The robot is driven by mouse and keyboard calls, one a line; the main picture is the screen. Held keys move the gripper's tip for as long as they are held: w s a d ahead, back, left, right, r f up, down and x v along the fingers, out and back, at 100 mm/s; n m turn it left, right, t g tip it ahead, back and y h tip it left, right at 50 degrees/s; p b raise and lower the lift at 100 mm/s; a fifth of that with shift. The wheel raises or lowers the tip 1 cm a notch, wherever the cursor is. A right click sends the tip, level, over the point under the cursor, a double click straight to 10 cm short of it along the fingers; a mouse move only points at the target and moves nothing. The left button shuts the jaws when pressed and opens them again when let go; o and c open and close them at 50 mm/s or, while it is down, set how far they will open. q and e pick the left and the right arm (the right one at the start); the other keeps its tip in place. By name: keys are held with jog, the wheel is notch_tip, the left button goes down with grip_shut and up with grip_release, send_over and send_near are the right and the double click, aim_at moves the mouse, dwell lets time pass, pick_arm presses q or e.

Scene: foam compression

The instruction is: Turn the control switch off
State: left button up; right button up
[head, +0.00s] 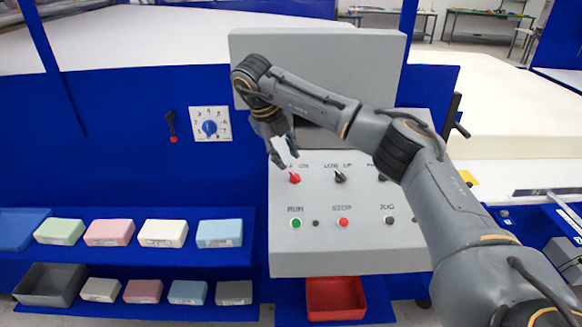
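A red rotary switch (294,178) sits at the upper left of the grey control panel (330,255). Part of its label is hidden by my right gripper, so I cannot read its setting for sure. My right gripper (284,161) hangs just above and slightly left of this red switch, fingers pointing down, with a gap between them. It holds nothing and appears apart from the switch. My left gripper is not in view.
A black rotary knob (340,177) sits right of the red switch. Below are a green button (296,223), a red button (343,222) and a dark button (389,220). A dial (209,127) and red-handled lever (173,138) are left. Foam blocks line blue shelves (150,256).

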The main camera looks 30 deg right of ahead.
jog(key=v, duration=0.5)
jog(key=shift+a+r, duration=0.1)
jog(key=shift+r, duration=0.1)
